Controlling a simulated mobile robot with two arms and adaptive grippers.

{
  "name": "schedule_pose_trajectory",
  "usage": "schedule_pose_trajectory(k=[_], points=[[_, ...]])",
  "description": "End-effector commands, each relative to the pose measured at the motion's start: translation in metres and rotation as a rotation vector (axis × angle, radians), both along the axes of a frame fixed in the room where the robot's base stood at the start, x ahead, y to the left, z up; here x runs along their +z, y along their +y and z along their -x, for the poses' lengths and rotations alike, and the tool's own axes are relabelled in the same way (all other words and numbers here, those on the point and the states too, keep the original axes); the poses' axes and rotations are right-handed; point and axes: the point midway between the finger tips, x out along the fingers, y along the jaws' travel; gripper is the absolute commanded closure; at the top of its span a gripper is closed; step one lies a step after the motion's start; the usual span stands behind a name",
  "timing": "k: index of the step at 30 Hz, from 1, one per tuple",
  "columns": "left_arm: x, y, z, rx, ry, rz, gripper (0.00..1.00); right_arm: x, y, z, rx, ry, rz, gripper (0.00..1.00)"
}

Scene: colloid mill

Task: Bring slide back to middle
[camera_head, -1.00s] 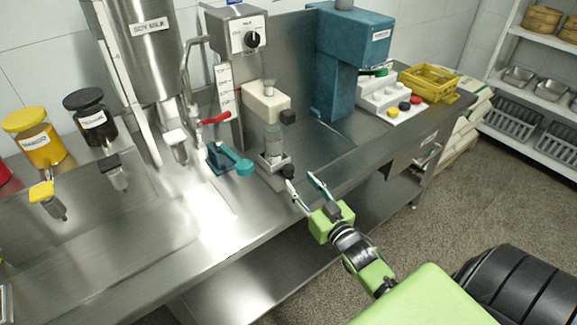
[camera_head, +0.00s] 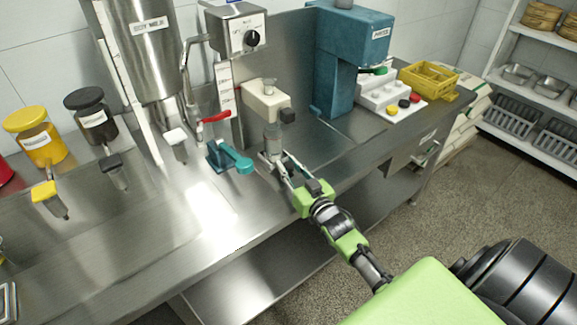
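The slide (camera_head: 273,141) is a small grey metal block with a cylindrical top. It stands on the steel counter in front of the cream-coloured unit with the black knob. My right gripper (camera_head: 282,163) reaches in from the lower right, low at the front of the slide. Its fingers are apart, on either side of the slide's dark front knob. The fingers hide most of that knob, so contact is hard to tell. My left gripper is not in view.
The teal lever clamp (camera_head: 230,158) stands just left of the slide. The cream unit (camera_head: 265,102) is behind it and the blue machine (camera_head: 345,60) is at the back right. A white button panel (camera_head: 388,98) is farther right.

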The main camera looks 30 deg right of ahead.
Motion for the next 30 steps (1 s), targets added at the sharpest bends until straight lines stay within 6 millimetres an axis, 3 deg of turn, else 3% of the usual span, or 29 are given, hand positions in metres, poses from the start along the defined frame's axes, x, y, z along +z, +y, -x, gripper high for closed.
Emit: schedule_pose_trajectory(k=[8,14,30], points=[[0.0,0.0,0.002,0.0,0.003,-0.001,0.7,0.0,-0.001,0.0,0.0,0.0,0.0,1.0],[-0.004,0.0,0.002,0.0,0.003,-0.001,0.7,0.0,-0.014,-0.001,-0.001,0.0,0.002,1.0],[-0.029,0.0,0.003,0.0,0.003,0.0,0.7,-0.002,-0.106,-0.008,-0.003,0.0,0.005,1.0]])
